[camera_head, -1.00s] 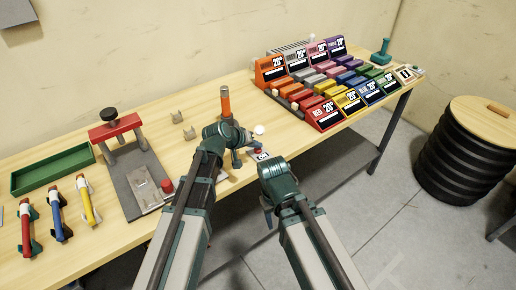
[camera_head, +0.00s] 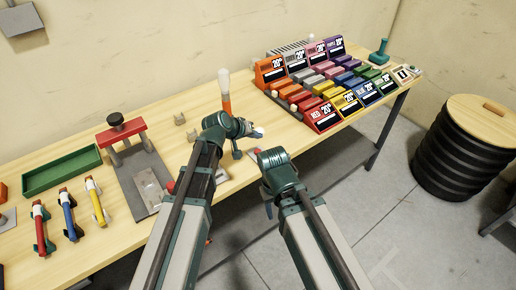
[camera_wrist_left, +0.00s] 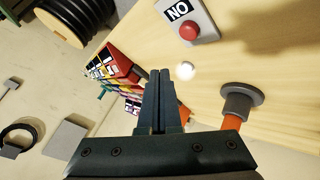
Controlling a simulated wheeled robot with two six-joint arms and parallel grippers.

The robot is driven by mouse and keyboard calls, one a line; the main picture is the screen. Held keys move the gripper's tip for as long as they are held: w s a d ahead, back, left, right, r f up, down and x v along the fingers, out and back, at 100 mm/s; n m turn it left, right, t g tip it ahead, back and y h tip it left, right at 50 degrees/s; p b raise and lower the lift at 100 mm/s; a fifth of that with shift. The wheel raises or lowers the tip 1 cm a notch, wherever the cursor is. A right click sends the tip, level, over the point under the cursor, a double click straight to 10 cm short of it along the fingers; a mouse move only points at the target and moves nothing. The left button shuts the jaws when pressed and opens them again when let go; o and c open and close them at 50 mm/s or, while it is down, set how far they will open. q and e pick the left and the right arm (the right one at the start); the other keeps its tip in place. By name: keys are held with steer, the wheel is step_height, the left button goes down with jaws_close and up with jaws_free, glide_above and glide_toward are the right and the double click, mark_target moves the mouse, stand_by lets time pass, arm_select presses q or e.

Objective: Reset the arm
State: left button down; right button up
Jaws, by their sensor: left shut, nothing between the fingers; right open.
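My left gripper (camera_head: 258,133) is over the workbench, right of the lamp post. Its fingers (camera_wrist_left: 160,88) are shut with nothing between them in the wrist view. A small white ball (camera_wrist_left: 185,70) shows just beyond the fingertips; I cannot tell whether it touches them. A grey box with a red button (camera_wrist_left: 188,29) and a label lies past the ball. My right gripper (camera_head: 268,209) is low, off the bench's front edge, pointing down and open; its fingers are mostly hidden.
An orange post (camera_head: 226,103) with a glowing white top stands behind the left gripper. Coloured bins (camera_head: 325,115) fill the right of the bench. A red-topped press (camera_head: 120,135), a green tray (camera_head: 62,169) and several small rocket-like items (camera_head: 68,215) are left. A black barrel (camera_head: 465,160) stands right.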

arm_select(q)
steer(key=s+a+f+m+g+y, duration=0.1)
steer(key=s+f+g+y, duration=0.1)
steer(key=s, duration=0.6)
steer(key=s+a+f+m+g+y, duration=0.2)
steer(key=s+y, duration=0.1)
steer(key=s, duration=0.6)
steer(key=s+a+f+m+g+y, duration=0.1)
steer(key=s+a+f+g+y, duration=0.1)
steer(key=s, duration=0.6)
steer(key=shift+s+a+f+g+y, duration=0.25)
steer(key=shift+s+g+y, duration=0.1)
steer(key=shift+g, duration=0.25)
